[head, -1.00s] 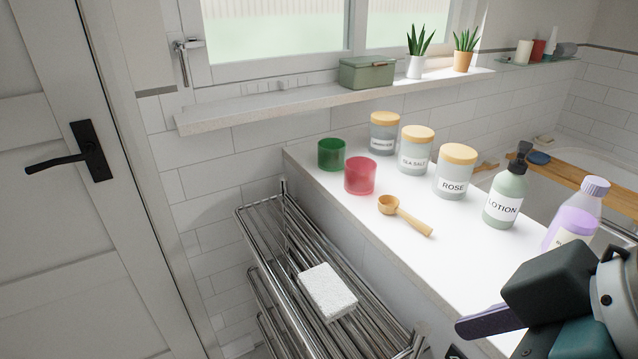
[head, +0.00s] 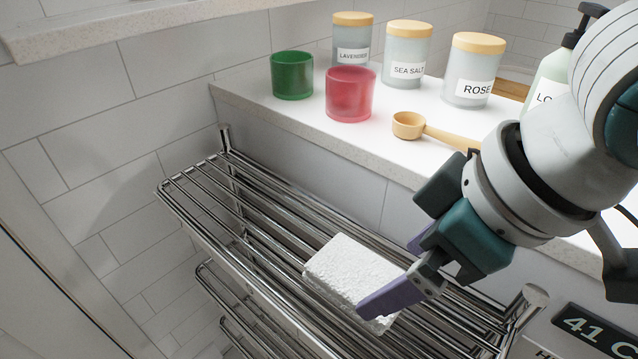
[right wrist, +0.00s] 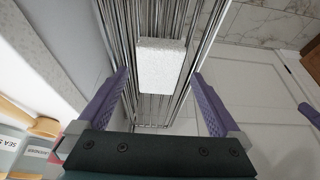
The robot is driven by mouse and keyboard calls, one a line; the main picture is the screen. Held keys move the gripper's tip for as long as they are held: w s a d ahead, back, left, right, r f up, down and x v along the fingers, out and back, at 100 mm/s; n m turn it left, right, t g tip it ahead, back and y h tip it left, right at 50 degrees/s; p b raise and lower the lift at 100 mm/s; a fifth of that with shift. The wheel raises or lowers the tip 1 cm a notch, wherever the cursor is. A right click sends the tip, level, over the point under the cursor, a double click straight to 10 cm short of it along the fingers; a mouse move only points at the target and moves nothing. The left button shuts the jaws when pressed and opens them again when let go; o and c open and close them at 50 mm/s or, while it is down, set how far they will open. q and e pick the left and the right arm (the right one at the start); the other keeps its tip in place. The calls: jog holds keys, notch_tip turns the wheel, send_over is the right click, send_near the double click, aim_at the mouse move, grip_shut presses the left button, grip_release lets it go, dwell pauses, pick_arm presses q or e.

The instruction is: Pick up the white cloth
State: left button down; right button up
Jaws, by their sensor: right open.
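The white cloth (head: 346,267) is a folded, textured block lying on the top of the chrome rack (head: 215,225). It also shows in the right wrist view (right wrist: 161,65), ahead of the fingertips and between their lines. My right gripper (head: 400,270) is open, with purple fingers, just above the right end of the cloth in the head view. One finger overlaps the cloth's right corner there. In the right wrist view the right gripper (right wrist: 160,85) has nothing between its fingers. I cannot tell whether a finger touches the cloth.
A white counter (head: 395,150) runs beside the rack, close to my right arm. On it stand a green cup (head: 292,76), a red cup (head: 350,95), labelled jars (head: 472,72), a wooden scoop (head: 430,130) and a lotion bottle (head: 550,78). A tiled wall (head: 110,140) is behind.

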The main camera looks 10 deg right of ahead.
aim_at(373, 280)
jog(key=x, duration=0.1)
jog(key=b+x, duration=0.1)
jog(key=x, duration=0.3)
jog(key=shift+w+a+r, duration=0.1)
jog(key=shift+w+a, duration=0.05)
jog(key=shift+w, duration=0.2)
jog(key=c, duration=1.3)
jog(key=shift+o, duration=0.2)
jog(key=shift+r, duration=0.15)
